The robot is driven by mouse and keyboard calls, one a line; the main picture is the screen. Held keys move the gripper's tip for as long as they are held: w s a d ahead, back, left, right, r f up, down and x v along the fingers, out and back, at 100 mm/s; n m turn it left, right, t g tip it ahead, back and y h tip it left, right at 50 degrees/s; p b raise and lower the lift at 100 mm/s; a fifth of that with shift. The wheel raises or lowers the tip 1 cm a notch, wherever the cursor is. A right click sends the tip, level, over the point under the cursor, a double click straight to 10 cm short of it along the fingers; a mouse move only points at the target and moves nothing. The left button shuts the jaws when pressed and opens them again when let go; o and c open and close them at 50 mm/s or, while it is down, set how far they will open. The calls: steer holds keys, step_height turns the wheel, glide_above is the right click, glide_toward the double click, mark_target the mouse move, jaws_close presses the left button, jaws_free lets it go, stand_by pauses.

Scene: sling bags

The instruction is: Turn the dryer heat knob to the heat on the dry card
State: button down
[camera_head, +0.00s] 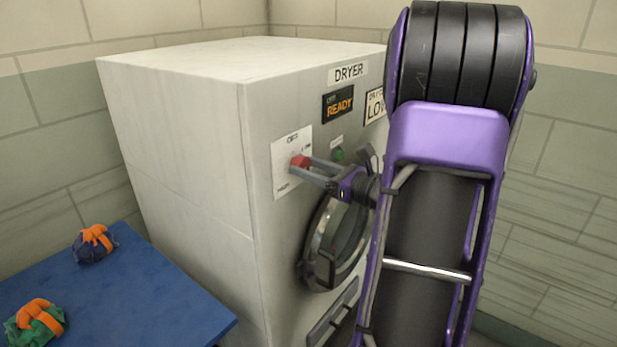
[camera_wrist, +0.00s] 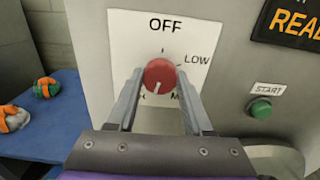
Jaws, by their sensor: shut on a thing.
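The red heat knob (camera_wrist: 159,75) sits on a white dial plate on the dryer (camera_head: 180,150) front. The plate reads OFF at the top and LOW at upper right; lower labels are partly hidden by my fingers. A white mark on the knob points down, slightly left. My gripper (camera_head: 303,167) is shut on the knob, one finger on each side, and also shows in the wrist view (camera_wrist: 160,82). The dry card (camera_head: 375,106), right of the READY display, shows "LO" before my arm cuts it off.
A green START button (camera_wrist: 261,108) is right of the knob, below the READY display (camera_head: 338,104). The round dryer door (camera_head: 318,240) is below. A blue table (camera_head: 150,290) at left holds two bundled sling bags (camera_head: 95,243) (camera_head: 36,322).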

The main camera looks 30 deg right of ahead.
steer(key=n+b, duration=0.5)
steer(key=b, duration=0.1)
steer(key=shift+f+n, duration=0.2)
steer(key=shift+n, duration=0.2)
steer(key=n+b, duration=0.1)
steer(key=n, duration=0.1)
steer(key=shift+r+n, duration=0.15)
steer(key=shift+n, duration=0.15)
steer(key=n, duration=0.2)
steer(key=shift+n, duration=0.4)
steer(key=n, duration=0.7)
steer(key=shift+r, duration=0.1)
steer(key=n, duration=0.6)
steer(key=shift+n, duration=0.3)
steer(key=shift+c, duration=1.5)
jaws_free()
